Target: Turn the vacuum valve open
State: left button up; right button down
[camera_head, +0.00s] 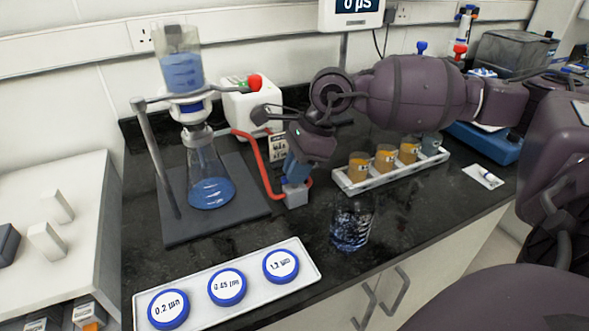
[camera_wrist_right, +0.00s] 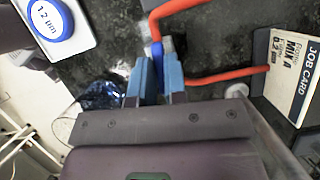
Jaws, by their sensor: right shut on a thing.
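The vacuum valve is a small grey block (camera_head: 296,194) on the dark bench, in the red hose (camera_head: 262,170) between the filter flask and the white pump. Its blue handle (camera_wrist_right: 157,53) shows between the fingertips in the right wrist view. My right gripper (camera_head: 297,172) reaches down from above with its blue fingers shut on this handle. The fingers hide most of the handle, so I cannot tell its exact angle. The flask (camera_head: 208,178) holds blue liquid, and the funnel (camera_head: 182,72) above it also holds blue liquid. My left gripper is not in view.
A glass beaker (camera_head: 352,225) stands close right of the valve. A white rack (camera_head: 392,171) of sample cups is behind it. A tray (camera_head: 311,268) with three labelled filter discs lies in front. A job card (camera_wrist_right: 294,78) stands near the hose; the white pump (camera_head: 246,107) is behind.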

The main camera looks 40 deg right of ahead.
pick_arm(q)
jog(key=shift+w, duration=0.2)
pick_arm(e)
jog(key=shift+n+g, duration=0.3)
jog(key=shift+n, duration=0.3)
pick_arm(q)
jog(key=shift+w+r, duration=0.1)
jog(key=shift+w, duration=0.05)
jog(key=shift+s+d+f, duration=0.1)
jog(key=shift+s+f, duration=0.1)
pick_arm(e)
jog(key=c, duration=1.2)
grip_release()
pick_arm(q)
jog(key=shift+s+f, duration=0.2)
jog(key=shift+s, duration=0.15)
pick_arm(e)
jog(key=shift+o, duration=0.2)
